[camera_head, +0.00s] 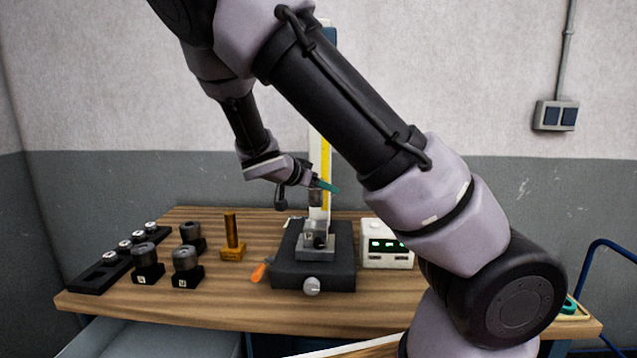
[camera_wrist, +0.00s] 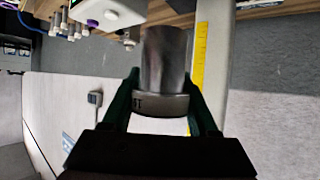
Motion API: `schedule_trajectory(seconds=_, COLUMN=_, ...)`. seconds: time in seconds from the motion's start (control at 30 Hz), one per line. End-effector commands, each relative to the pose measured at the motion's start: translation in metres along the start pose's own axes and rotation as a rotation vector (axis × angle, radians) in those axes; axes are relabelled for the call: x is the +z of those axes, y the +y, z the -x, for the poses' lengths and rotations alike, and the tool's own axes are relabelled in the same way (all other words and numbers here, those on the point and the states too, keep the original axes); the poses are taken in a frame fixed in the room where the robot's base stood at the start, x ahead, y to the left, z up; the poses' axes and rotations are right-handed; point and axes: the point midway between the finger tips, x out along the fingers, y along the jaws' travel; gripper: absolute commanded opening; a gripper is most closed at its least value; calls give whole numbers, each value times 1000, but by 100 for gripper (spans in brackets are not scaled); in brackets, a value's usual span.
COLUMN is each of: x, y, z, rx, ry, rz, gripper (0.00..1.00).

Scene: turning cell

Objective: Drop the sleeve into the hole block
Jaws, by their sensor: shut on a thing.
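The grey metal sleeve (camera_head: 316,198) hangs below my gripper (camera_head: 321,185) in the head view, roughly upright. In the wrist view the sleeve (camera_wrist: 164,58) has a wider collar (camera_wrist: 160,104) between the green fingers of my gripper (camera_wrist: 160,88), which is shut on it. A small grey block (camera_head: 315,252) with a clear part on top sits on a dark base (camera_head: 290,268), below the sleeve, with a visible gap. Black numbered blocks (camera_head: 148,277) (camera_head: 187,281) bearing grey cylinders stand at left. I cannot tell for sure which is the hole block.
A column with a yellow scale (camera_head: 326,172) rises just behind the sleeve. A white box with a green display (camera_head: 387,246) stands right of the base. A brass post (camera_head: 231,230), an orange-handled tool (camera_head: 258,273) and a black rack (camera_head: 98,277) are at left. The front table strip is clear.

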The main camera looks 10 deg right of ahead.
Motion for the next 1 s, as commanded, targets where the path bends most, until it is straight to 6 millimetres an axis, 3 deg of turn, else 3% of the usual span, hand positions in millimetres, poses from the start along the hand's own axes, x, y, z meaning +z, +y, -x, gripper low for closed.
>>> schedule_trajectory(seconds=1.0, x=45, y=0, z=-25, rx=1, ry=2, rz=1, gripper=0)
